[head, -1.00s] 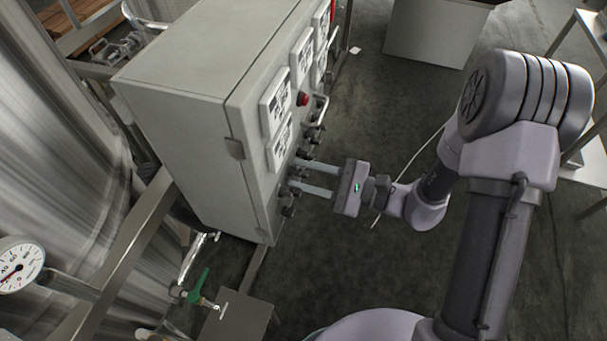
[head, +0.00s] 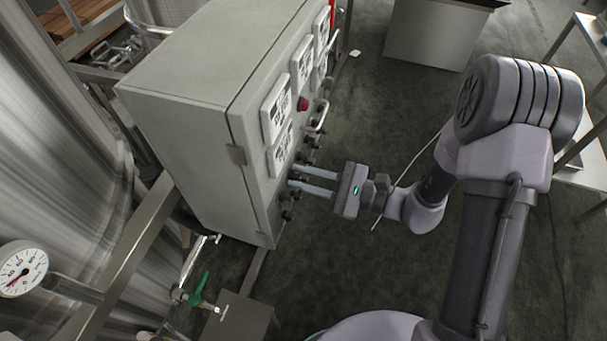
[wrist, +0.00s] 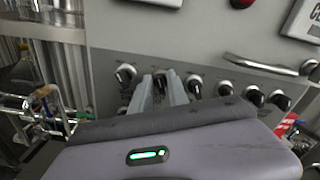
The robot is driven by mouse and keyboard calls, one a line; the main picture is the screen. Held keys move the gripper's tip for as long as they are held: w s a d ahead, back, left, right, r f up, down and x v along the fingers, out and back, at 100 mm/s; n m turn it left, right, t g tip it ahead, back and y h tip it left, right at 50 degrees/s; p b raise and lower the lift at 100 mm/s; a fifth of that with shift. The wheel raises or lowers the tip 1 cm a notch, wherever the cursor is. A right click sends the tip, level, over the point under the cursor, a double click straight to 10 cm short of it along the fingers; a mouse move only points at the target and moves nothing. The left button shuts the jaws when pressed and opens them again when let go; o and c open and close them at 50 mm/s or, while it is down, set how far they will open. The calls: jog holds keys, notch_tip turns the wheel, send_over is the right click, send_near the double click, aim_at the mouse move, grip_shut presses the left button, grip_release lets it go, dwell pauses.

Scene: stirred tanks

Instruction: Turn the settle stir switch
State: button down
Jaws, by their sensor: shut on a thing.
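A row of black knob switches with pale bezels runs along the lower front of a grey control cabinet (head: 185,150). In the wrist view, my gripper (wrist: 161,82) is shut on a switch knob (wrist: 159,75), the second from the left in the row. The fingers hide much of this knob, and I cannot read its label. In the head view, my gripper (head: 292,176) reaches the cabinet front from the right, its two fingers close together. A free knob (wrist: 125,74) is just left of it, and another knob (wrist: 194,87) is just right.
A metal handle (wrist: 270,66) and a red button (head: 303,103) sit above the row, with display panels (head: 276,106) around them. A steel tank (head: 60,140), a gauge (head: 22,268) and a green-handled valve (head: 199,290) are at the left.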

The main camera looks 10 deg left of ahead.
jog(key=m+p, duration=0.6)
jog(key=m, duration=0.4)
jog(key=shift+w, duration=0.15)
jog(key=shift+m, duration=0.3)
dwell(0.3)
jog(key=c, duration=1.5)
grip_release()
jog(key=d+p, duration=0.1)
jog(key=d, duration=0.4)
jog(key=s+d, duration=0.1)
jog(key=d, duration=0.5)
jog(key=d+p, duration=0.1)
jog(key=d, duration=0.5)
jog(key=shift+s+d+p, duration=0.15)
jog(key=shift+d+p, duration=0.05)
jog(key=shift+p, duration=0.15)
